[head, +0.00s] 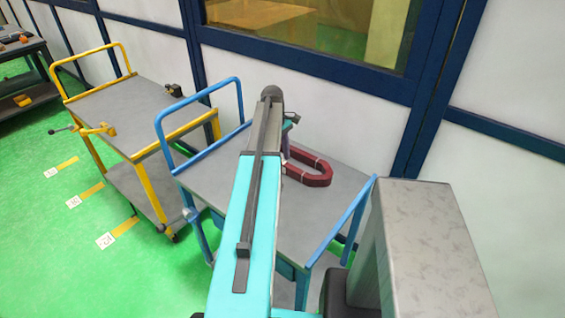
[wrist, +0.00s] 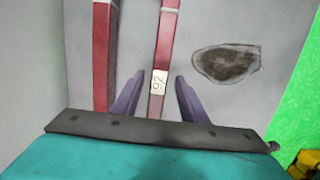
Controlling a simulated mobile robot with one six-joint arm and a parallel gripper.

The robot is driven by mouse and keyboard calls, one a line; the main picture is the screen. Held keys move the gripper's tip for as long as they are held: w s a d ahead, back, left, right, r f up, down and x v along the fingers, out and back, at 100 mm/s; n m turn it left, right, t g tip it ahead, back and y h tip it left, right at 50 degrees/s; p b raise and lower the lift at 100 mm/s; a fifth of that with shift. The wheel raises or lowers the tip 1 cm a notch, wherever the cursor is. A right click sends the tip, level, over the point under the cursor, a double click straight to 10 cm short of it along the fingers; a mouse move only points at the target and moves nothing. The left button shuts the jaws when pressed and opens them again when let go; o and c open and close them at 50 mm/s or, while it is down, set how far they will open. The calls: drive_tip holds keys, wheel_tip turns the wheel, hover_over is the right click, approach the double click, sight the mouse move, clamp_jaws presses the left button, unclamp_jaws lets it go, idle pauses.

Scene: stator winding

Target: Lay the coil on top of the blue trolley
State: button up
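The dark red U-shaped coil (head: 318,180) appears to lie flat on the grey top of the blue trolley (head: 335,212). In the wrist view, one leg of the coil (wrist: 166,45), with a white number tag, runs between the two purple fingers of my gripper (wrist: 158,82). The fingers are spread, with a gap on each side of the leg. The coil's other leg (wrist: 103,55) lies outside the left finger. In the head view my arm hides part of the coil and most of my gripper.
A yellow trolley (head: 120,100) with a grey top stands at the left, close to the blue one. A windowed wall (head: 300,85) is behind the trolleys. Blue rails rise at the trolley's ends. A dark stain (wrist: 226,63) marks the grey surface.

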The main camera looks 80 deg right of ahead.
wheel_tip(320, 180, up, 9)
drive_tip(key=w+b, duration=0.1)
drive_tip(key=b, duration=0.1)
drive_tip(key=shift+d, duration=0.35)
drive_tip(key=shift+w+r, duration=0.1)
drive_tip(key=shift+w, duration=0.05)
idle(0.6)
